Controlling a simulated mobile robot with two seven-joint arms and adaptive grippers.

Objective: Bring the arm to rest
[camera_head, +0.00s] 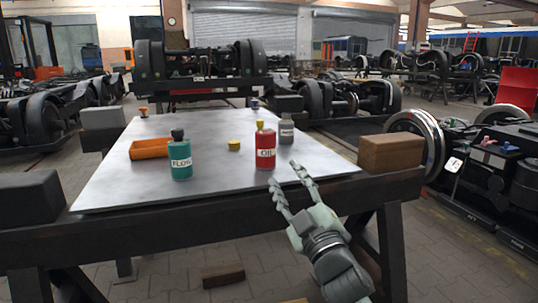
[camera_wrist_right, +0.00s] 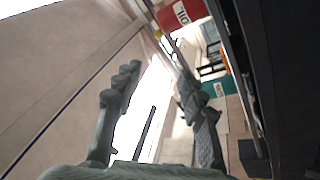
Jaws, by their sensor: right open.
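My right gripper (camera_head: 287,187) is open and empty, just in front of the front right part of the metal table top (camera_head: 215,194). Its two fingers also show apart in the right wrist view (camera_wrist_right: 158,100). A red bottle with a yellow cap (camera_head: 264,150) and an "OIL" label stands upright on the table, beyond the fingertips and apart from them. It shows in the wrist view (camera_wrist_right: 180,14) too. A teal bottle (camera_head: 181,160) with a dark cap stands to its left. My left gripper is not in view.
An orange tray (camera_head: 149,149), a yellow cap (camera_head: 234,145) and a grey bottle (camera_head: 286,130) are on the table. A brown block (camera_head: 390,152) sits at its right edge, a dark block (camera_head: 30,196) at the left. Bogies with wheels (camera_head: 416,140) stand around. The front table surface is clear.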

